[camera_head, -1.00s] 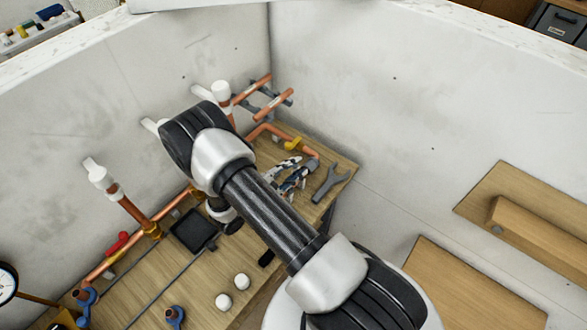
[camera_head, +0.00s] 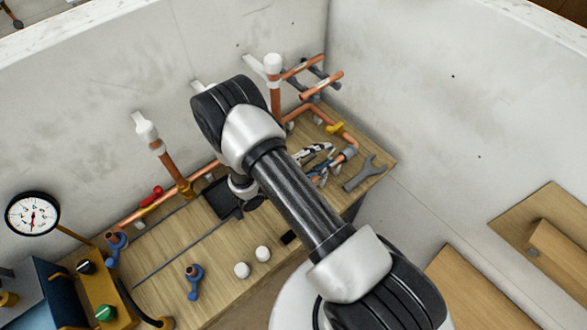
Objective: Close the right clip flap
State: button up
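Copper pipes (camera_head: 300,69) run along the back wall and into the corner. Dark grey fittings (camera_head: 326,78) sit by the short pipes near the corner; they may be clips. At this size I cannot tell which part is the right clip flap, or whether it is open. My arm (camera_head: 300,205) reaches up from the lower right, bends at a black and white elbow, and drops to a wrist over the bench beside a black square tray (camera_head: 216,196). My gripper's fingers do not show; the arm hides part of the bench and pipes.
The wooden bench (camera_head: 160,270) holds a grey wrench (camera_head: 365,172), a blue fitting (camera_head: 194,281) and two white caps (camera_head: 242,270). A round gauge (camera_head: 33,215) stands at left. White walls (camera_head: 420,110) enclose the back and right. Wooden boards (camera_head: 480,285) lie at right.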

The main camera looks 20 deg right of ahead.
jog(key=f+b+v, duration=0.1)
jog(key=v, duration=0.9)
jog(key=shift+a+r, duration=0.35)
jog(key=shift+r, duration=0.05)
jog(key=shift+w+b, duration=0.15)
jog(key=shift+b, duration=0.25)
dwell(0.4)
jog(key=v, duration=1.2)
jog(key=shift+r, duration=0.1)
